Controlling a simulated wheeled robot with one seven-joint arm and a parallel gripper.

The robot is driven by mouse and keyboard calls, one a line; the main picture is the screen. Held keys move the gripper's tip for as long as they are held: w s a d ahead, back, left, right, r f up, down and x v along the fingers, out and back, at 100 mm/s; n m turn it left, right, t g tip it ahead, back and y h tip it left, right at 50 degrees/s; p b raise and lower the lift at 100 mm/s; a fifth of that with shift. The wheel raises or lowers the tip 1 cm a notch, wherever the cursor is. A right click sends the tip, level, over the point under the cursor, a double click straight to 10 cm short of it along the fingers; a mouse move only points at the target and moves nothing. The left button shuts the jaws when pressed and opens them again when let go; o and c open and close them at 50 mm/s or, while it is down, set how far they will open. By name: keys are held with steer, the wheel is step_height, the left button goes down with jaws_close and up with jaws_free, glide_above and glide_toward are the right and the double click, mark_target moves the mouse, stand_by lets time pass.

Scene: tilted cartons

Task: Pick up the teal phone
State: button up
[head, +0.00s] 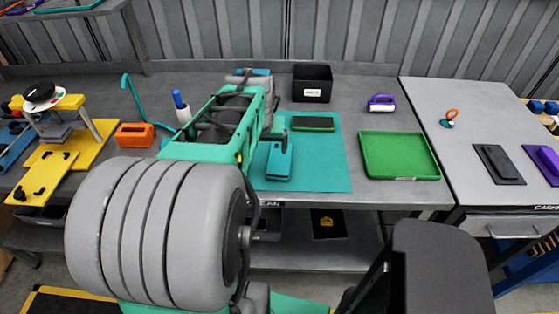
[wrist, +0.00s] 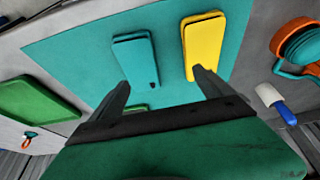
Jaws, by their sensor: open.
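The teal phone (wrist: 136,60) lies flat on the teal mat (wrist: 75,50) in the wrist view, a little above and between my fingertips. It also shows in the head view (head: 280,163), on the mat just right of my arm. My gripper (wrist: 160,82) is open and empty, above the mat. One fingertip is near the teal phone's lower left, the other over the lower end of a yellow phone (wrist: 203,45) beside it. The exact height cannot be told. In the head view my arm hides the yellow phone and most of my gripper.
A dark phone with a green edge (head: 312,124) lies at the mat's back, before a black bin (head: 312,83). A green tray (head: 400,155) is to the right.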

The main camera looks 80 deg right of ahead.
mark_target(280, 158)
steer(key=s, duration=0.1)
steer(key=s+d, duration=0.1)
steer(key=s+f+m, duration=0.1)
steer(key=shift+s+d, duration=0.25)
steer(key=x, duration=0.2)
steer(key=p+x, duration=0.1)
steer(key=x, duration=0.4)
steer(key=shift+s+d, duration=0.1)
steer(key=shift+s, duration=0.2)
steer(key=shift+r, duration=0.1)
steer(key=c, duration=1.7)
